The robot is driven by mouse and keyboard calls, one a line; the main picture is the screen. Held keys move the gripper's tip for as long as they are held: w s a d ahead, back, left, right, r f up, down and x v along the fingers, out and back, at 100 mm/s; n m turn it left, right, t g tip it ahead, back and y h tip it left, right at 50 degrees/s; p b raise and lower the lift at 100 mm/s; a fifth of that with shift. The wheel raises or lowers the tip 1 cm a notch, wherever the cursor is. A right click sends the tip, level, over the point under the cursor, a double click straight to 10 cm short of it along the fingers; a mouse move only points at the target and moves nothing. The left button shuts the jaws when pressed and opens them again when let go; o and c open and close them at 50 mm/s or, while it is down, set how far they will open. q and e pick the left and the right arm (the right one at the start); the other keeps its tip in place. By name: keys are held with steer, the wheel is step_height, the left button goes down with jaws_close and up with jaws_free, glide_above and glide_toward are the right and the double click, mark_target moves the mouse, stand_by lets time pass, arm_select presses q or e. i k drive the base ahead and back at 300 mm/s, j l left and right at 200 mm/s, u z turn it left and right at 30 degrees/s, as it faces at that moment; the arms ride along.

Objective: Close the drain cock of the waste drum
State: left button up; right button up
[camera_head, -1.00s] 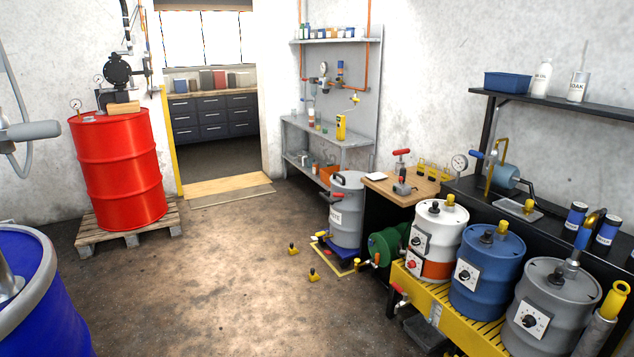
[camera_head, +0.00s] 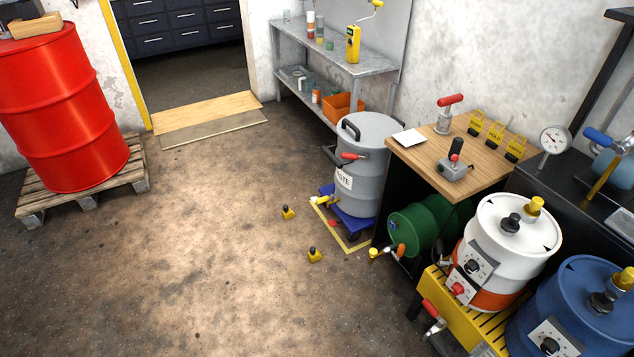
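The waste drum (camera_head: 372,165) is a grey drum with a "WASTE" label and black handles. It stands upright on a small blue wheeled base (camera_head: 352,219) inside a yellow floor outline, right of the middle. Its drain cock (camera_head: 325,201) is at the lower left of the drum, with a yellow part showing; whether it is open or closed is too small to tell. A small red spot (camera_head: 332,223) lies on the floor below it. A red-handled fitting (camera_head: 352,156) sits higher on the drum's side. Neither of my grippers shows.
Two small yellow objects (camera_head: 288,213) (camera_head: 315,255) with black tops stand on the floor left of the waste drum. A green drum (camera_head: 413,229) lies under the wooden bench (camera_head: 480,165). The middle floor is clear.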

mark_target(322, 199)
steer(key=i+j+z, duration=0.1)
steer(key=i, duration=0.9)
